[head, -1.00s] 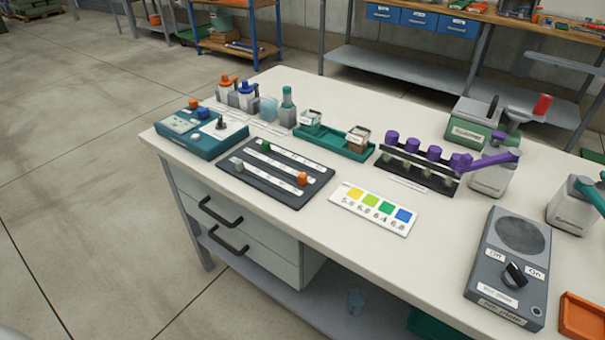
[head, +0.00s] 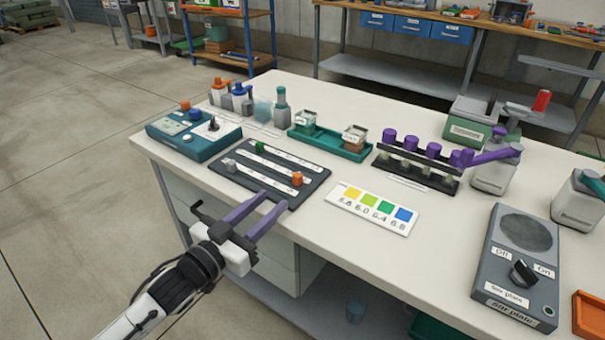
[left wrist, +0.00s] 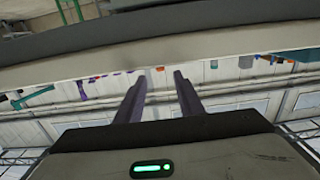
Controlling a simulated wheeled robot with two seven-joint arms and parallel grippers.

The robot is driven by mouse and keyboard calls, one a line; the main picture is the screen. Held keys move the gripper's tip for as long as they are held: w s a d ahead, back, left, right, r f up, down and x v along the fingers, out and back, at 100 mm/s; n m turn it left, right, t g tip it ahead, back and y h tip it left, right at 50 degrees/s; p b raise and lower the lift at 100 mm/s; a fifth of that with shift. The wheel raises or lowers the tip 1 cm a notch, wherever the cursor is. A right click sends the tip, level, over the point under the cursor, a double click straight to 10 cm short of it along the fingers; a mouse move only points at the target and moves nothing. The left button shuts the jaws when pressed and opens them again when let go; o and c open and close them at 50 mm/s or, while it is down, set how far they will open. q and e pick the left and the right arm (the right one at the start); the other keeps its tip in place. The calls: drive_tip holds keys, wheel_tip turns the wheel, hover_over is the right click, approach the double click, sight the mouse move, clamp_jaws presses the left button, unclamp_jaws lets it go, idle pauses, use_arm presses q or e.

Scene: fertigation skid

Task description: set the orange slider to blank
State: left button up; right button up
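The orange slider (head: 297,179) sits near the right end of the middle white track on a dark slider panel (head: 317,180). A green slider (head: 259,146) stands near the left end of the far track and a grey slider (head: 230,165) near the left end of the near track. The track labels are too small to read. My left gripper (head: 276,199) is open and empty, its purple fingers apart at the panel's front edge, short of the orange slider. The left wrist view shows the same fingers apart (left wrist: 157,85), with no slider visible. My right gripper is not in view.
A teal control box (head: 195,138) stands left of the panel and a teal tray (head: 328,142) behind it. A colour card (head: 372,208) lies to the right. A black rack with purple caps (head: 415,172) and a grey stir plate (head: 516,262) stand further right.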

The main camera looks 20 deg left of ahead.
sight(295, 181)
use_arm(q)
drive_tip(key=shift+w+d+r, duration=0.1)
drive_tip(key=shift+w, duration=0.5)
drive_tip(key=b+x, duration=0.1)
drive_tip(key=x, duration=0.9)
drive_tip(key=shift+w, duration=0.25)
clamp_jaws()
